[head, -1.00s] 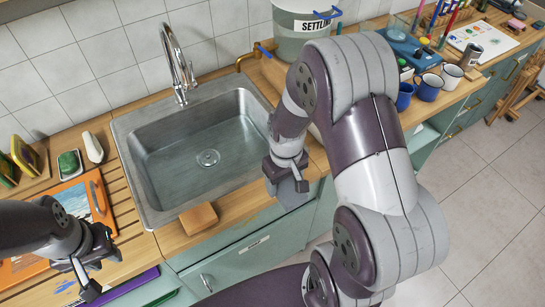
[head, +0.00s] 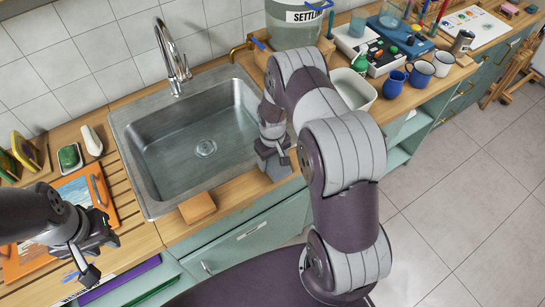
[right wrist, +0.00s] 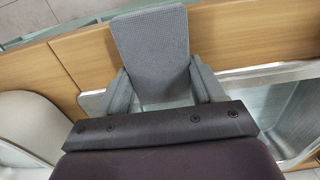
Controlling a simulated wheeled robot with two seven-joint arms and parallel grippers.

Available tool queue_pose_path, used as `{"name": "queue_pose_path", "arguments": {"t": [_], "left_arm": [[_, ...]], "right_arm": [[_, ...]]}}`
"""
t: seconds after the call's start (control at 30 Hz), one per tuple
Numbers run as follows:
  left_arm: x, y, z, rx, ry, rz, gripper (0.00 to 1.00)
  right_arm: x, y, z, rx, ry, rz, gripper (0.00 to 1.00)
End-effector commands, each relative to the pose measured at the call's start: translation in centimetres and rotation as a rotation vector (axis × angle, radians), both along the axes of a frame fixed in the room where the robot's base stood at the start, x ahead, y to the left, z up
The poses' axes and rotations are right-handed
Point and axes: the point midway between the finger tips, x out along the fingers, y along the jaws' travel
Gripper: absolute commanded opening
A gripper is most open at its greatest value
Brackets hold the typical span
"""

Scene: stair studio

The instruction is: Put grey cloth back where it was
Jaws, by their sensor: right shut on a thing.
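The grey cloth (right wrist: 152,50) is a flat, finely textured piece between the fingers of my right gripper (right wrist: 165,90) in the right wrist view. My right gripper (head: 272,160) is shut on it. In the head view this gripper is over the wooden counter at the right rim of the sink (head: 205,147); the cloth is hard to make out there. Whether the cloth touches the counter I cannot tell. My left gripper (head: 96,258) is open and empty over the counter's front edge at the left.
An orange-brown block (head: 198,207) lies at the sink's front edge. A white tub (head: 352,90) stands behind my right arm, with blue and white mugs (head: 420,72) to its right. A settling bucket (head: 295,25) stands at the back. An orange board (head: 85,195) lies at left.

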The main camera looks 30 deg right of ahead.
Motion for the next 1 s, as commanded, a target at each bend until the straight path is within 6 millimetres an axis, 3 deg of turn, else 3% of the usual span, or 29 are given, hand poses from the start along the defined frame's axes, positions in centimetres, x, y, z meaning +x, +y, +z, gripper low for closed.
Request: {"name": "queue_pose_path", "arguments": {"t": [0.3, 0.33, 0.4, 0.73, 0.8, 0.87, 1.0], "left_arm": [[0.0, 0.0, -0.9, 0.0, 0.0, 0.0, 0.34], [0.0, 0.0, -0.8, 0.0, 0.0, 0.0, 0.34], [0.0, 0.0, -0.7, 0.0, 0.0, 0.0, 0.34], [0.0, 0.0, -0.2, 0.0, 0.0, 0.0, 0.34], [0.0, 0.0, 0.6, 0.0, 0.0, 0.0, 0.34], [0.0, 0.0, -0.5, 0.0, -0.001, 0.0, 0.34], [0.0, 0.0, -1.7, 0.0, 0.0, 0.0, 0.34]], "right_arm": [[0.0, 0.0, -1.1, 0.0, 0.0, 0.0, 0.39], [0.0, 0.0, -0.9, 0.0, 0.0, 0.0, 0.77], [0.0, 0.0, -0.9, 0.0, 0.0, 0.0, 0.93], [0.0, 0.0, -0.2, 0.0, 0.0, 0.0, 0.93], [0.0, 0.0, 0.8, 0.0, -0.001, 0.0, 0.93], [0.1, 0.0, 1.2, -0.001, -0.004, 0.0, 0.93], [0.2, 0.0, 4.7, -0.002, -0.006, 0.0, 0.93]]}}
